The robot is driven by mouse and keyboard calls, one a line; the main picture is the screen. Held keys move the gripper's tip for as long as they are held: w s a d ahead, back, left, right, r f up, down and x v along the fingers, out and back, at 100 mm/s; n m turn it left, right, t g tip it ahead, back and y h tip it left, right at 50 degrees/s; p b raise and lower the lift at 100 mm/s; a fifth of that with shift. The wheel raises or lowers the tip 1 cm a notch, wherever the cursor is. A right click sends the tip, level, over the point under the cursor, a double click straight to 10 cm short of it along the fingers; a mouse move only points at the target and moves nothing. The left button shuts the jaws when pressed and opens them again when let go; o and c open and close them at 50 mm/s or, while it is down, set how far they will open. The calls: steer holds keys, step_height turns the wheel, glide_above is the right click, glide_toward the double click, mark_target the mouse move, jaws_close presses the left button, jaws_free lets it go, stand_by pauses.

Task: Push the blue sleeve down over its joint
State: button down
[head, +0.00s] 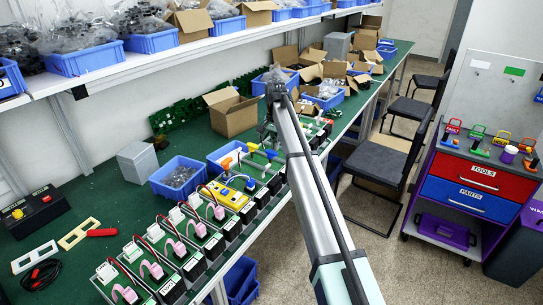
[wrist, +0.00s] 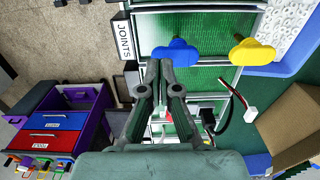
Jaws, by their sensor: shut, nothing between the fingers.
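A lobed blue piece, which I take as the blue sleeve (wrist: 181,52), sits on a green panel just beyond and right of my fingertips in the wrist view. In the head view it is a small blue spot (head: 271,154) on the board row. A similar yellow piece (wrist: 251,52) is to its right; it also shows in the head view (head: 253,146). My gripper (wrist: 160,66) is shut and empty, its tips close to the blue piece; contact cannot be told. In the head view my gripper (head: 267,132) is small above the boards. The joint under the sleeve is hidden.
A label reading JOINTS (wrist: 123,38) stands left of the panel. A row of boards with pink cables (head: 180,250) runs along the green bench. A cardboard box (head: 232,112) and blue bins (head: 179,178) stand behind it. A tool cart (head: 470,180) is at the right.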

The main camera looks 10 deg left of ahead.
mark_target(275, 153)
steer(key=shift+f+b, duration=0.65)
steer(key=shift+f, duration=1.8)
steer(key=shift+r, duration=0.1)
steer(key=shift+r+p, duration=2.05)
steer(key=shift+r, duration=2.4)
